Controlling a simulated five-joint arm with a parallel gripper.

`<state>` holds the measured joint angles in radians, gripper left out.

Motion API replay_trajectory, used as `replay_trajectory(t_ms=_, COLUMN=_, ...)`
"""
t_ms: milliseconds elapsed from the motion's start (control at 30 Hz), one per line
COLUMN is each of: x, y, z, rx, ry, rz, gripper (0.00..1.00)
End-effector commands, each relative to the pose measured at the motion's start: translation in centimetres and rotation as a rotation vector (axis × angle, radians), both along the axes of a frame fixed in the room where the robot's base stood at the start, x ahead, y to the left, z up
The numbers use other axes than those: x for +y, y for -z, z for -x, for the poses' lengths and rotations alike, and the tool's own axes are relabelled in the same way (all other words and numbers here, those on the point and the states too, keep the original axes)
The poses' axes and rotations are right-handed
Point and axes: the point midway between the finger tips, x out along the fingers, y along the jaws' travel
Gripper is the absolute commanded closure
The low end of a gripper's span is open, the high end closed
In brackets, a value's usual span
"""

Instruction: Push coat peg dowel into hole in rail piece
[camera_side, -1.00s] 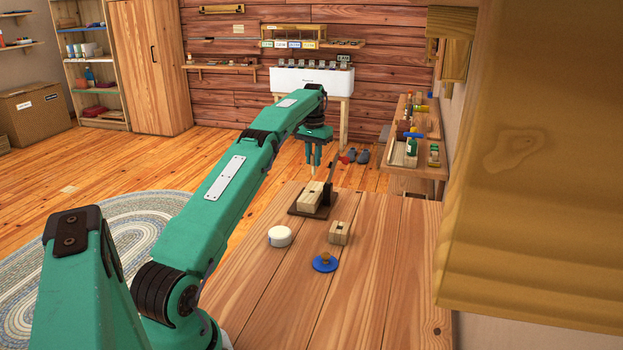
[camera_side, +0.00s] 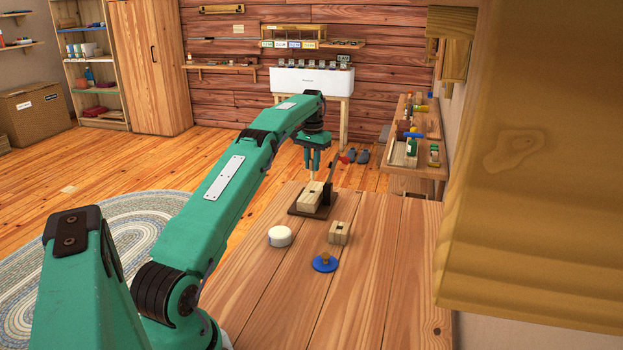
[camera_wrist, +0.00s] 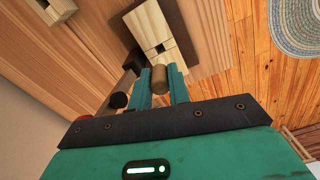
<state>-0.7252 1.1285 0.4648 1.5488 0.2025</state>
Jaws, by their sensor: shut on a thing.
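My gripper (camera_side: 312,171) is shut on the dowel, a short round wooden peg (camera_wrist: 159,78) whose end shows between the fingertips in the wrist view. The rail piece (camera_side: 308,201) is a pale wooden block on a dark base plate (camera_side: 299,214). In the wrist view the rail piece (camera_wrist: 150,25) has a dark hole in its top, just beyond the dowel's end. My gripper is above the far end of the rail piece in the side view. The dowel looks apart from the hole, but the exact gap is hard to tell.
A dark upright post (camera_side: 327,196) stands at the base plate's right side, close to my gripper. Nearer on the table are a white round object (camera_side: 279,237), a small holed block (camera_side: 339,234) and a blue disc with a knob (camera_side: 325,264). The front tabletop is clear.

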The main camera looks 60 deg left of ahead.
Motion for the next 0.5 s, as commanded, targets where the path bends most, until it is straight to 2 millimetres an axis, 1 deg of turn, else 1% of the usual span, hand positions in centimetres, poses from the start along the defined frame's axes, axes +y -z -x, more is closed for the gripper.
replay_trajectory(t_ms=300, x=0.0, y=2.2, z=0.0, rx=0.000, ry=0.000, rz=0.000, gripper=1.00)
replay_trajectory(t_ms=500, x=0.0, y=3.3, z=0.0, rx=0.000, ry=0.000, rz=0.000, gripper=1.00)
